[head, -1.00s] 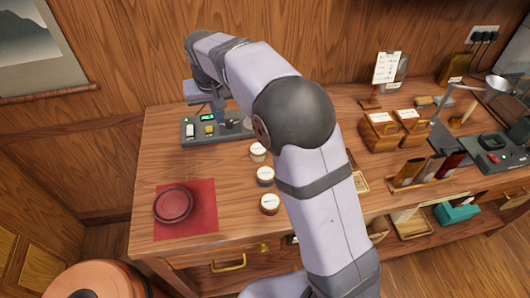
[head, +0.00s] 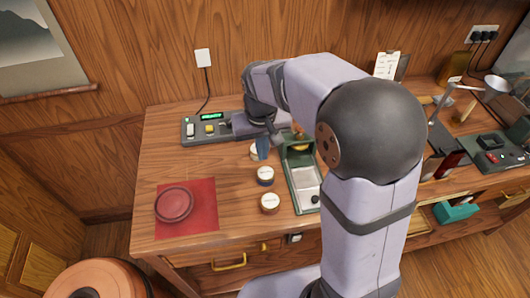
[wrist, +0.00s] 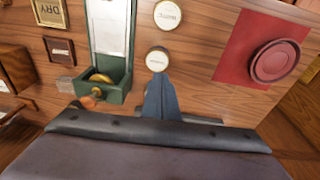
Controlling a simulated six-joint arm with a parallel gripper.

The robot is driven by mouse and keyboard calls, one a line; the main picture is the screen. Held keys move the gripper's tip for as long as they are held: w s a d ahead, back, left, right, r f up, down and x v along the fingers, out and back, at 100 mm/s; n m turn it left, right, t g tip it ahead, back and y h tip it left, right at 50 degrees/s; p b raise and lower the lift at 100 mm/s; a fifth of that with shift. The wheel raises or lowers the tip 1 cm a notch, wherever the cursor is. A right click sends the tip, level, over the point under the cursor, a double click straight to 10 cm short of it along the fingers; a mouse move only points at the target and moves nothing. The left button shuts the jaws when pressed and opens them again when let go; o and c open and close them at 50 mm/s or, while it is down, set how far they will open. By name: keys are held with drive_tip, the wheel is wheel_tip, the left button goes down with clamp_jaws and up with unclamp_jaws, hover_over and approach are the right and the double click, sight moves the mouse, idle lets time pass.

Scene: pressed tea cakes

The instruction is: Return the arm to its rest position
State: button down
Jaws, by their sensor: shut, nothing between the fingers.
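My gripper (head: 263,149) is over the back middle of the table, beside the farthest of the round labelled tins and left of the green tray. In the wrist view its blue-grey fingers (wrist: 160,92) are together with nothing between them. They point toward a pale-lidded tin (wrist: 157,60). My forearm crosses the right half of the head view and hides part of the table behind it.
A green tray (head: 290,182) with a yellow round piece at its back end stands right of the tins (head: 265,175). A dark red dish (head: 174,204) sits on a red cloth (head: 205,222) at left. A grey device with a green display (head: 211,117) stands at the back.

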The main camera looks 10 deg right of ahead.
drive_tip(key=shift+s+d+f, duration=0.15)
drive_tip(key=shift+s+d, duration=0.1)
drive_tip(key=shift+s, duration=0.3)
drive_tip(key=shift+n+g, duration=0.6)
drive_tip(key=shift+n, duration=0.2)
drive_tip(key=s+f, duration=0.1)
drive_tip(key=s, duration=0.1)
drive_tip(key=s+f, duration=0.4)
drive_tip(key=shift+s+d+f, duration=0.1)
drive_tip(key=shift+s+d, duration=0.1)
drive_tip(key=shift+s, duration=0.2)
drive_tip(key=s+d+m, duration=0.1)
drive_tip(key=s+d, duration=0.3)
drive_tip(key=s, duration=0.5)
drive_tip(key=shift+s+d+f+m, duration=0.15)
drive_tip(key=shift+s+d+m, duration=0.25)
